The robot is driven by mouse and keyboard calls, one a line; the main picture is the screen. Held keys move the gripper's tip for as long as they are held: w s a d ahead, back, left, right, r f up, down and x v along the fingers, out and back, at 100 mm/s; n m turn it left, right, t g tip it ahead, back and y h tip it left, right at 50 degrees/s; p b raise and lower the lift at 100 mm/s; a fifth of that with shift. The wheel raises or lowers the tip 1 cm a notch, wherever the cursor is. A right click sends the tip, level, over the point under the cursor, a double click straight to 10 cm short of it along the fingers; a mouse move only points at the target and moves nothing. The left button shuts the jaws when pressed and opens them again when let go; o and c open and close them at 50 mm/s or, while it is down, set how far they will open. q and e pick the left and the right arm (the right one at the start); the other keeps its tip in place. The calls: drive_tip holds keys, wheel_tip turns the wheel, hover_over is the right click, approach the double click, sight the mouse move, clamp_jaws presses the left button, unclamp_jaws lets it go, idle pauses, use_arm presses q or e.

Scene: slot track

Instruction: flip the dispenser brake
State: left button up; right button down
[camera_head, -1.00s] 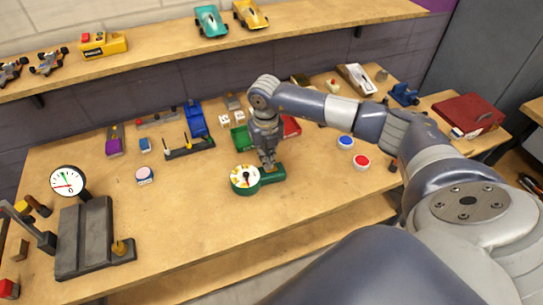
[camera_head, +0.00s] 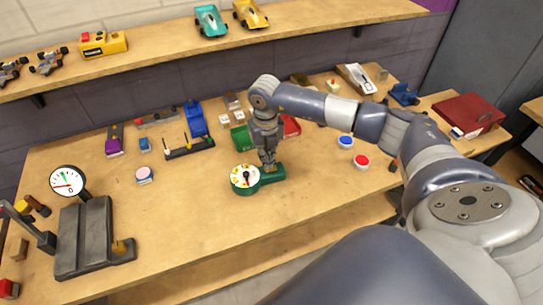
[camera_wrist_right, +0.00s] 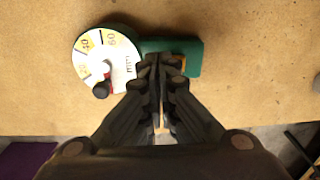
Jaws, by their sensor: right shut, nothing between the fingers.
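The dispenser (camera_head: 270,178) is a green device lying on the wooden bench, with a round white numbered wheel (camera_head: 245,179) at its left end. Its green body (camera_wrist_right: 188,47) and the wheel (camera_wrist_right: 104,62) also show in the right wrist view, with a dark knob (camera_wrist_right: 101,90) at the wheel's lower edge. A small orange piece (camera_wrist_right: 182,66) shows on the body, partly hidden behind the fingers; I cannot tell if it is the brake. My right gripper (camera_head: 268,165) points down over the green body. In the wrist view its fingertips (camera_wrist_right: 160,62) are together and empty, overlapping the body; contact is unclear.
A blue-topped pot (camera_head: 346,141) and a red-topped pot (camera_head: 361,162) stand to the right. A grey block stand with a gauge (camera_head: 68,181) is at the left. A green bin (camera_head: 240,138) and other small parts lie behind the gripper. The bench front is clear.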

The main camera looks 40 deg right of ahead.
drive_tip(key=shift+f+b, duration=0.85)
drive_tip(key=shift+f, duration=0.3)
idle(0.4)
drive_tip(key=shift+r+p, duration=2.35)
drive_tip(key=shift+r, duration=1.2)
drive_tip(key=shift+a, duration=0.1)
